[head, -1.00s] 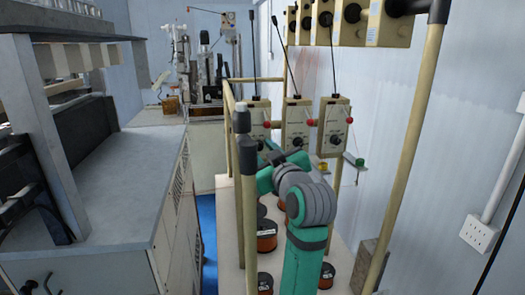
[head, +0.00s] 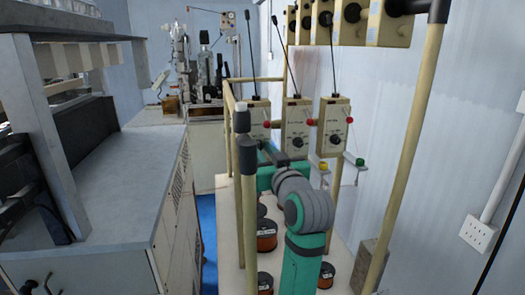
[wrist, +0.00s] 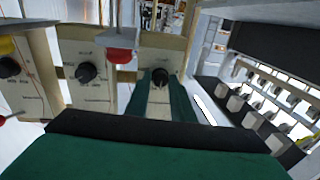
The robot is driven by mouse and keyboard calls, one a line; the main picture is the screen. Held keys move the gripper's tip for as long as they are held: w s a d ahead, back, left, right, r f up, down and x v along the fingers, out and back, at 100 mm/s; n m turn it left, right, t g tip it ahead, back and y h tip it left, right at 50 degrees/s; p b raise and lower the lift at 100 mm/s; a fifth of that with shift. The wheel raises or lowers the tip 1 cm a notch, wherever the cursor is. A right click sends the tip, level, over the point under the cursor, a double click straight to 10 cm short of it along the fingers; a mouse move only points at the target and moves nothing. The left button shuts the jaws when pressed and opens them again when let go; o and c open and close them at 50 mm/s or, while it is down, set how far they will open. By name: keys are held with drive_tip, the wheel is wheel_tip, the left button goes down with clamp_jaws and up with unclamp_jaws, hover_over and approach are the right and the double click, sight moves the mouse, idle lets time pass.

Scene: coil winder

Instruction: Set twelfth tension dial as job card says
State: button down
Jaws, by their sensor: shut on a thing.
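Three cream tension boxes with black dials hang in a row on a frame. In the head view, the far box (head: 257,113) is partly behind my gripper (head: 268,150), while the middle box (head: 296,122) and near box (head: 334,120) show clearly. In the wrist view, the far box's black dial (wrist: 159,75) lies between the tips of my gripper (wrist: 161,90), which is shut on it. The middle dial (wrist: 86,72) and near dial (wrist: 8,67) are free, to the left. Scale marks are too small to read. I cannot make out a job card.
Tan frame posts (head: 415,130) stand close right of my arm, with another post (head: 248,210) to its left. Copper wire spools (head: 266,237) stand on the shelf below. A grey-topped machine (head: 110,185) is at left. More boxes (head: 388,25) hang at upper right.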

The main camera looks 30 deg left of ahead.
drive_tip(key=shift+f+m+t, duration=0.1)
drive_tip(key=shift+m+t, duration=0.2)
drive_tip(key=shift+m, duration=1.7)
drive_tip(key=c, duration=1.8)
unclamp_jaws()
drive_tip(key=shift+s, duration=0.1)
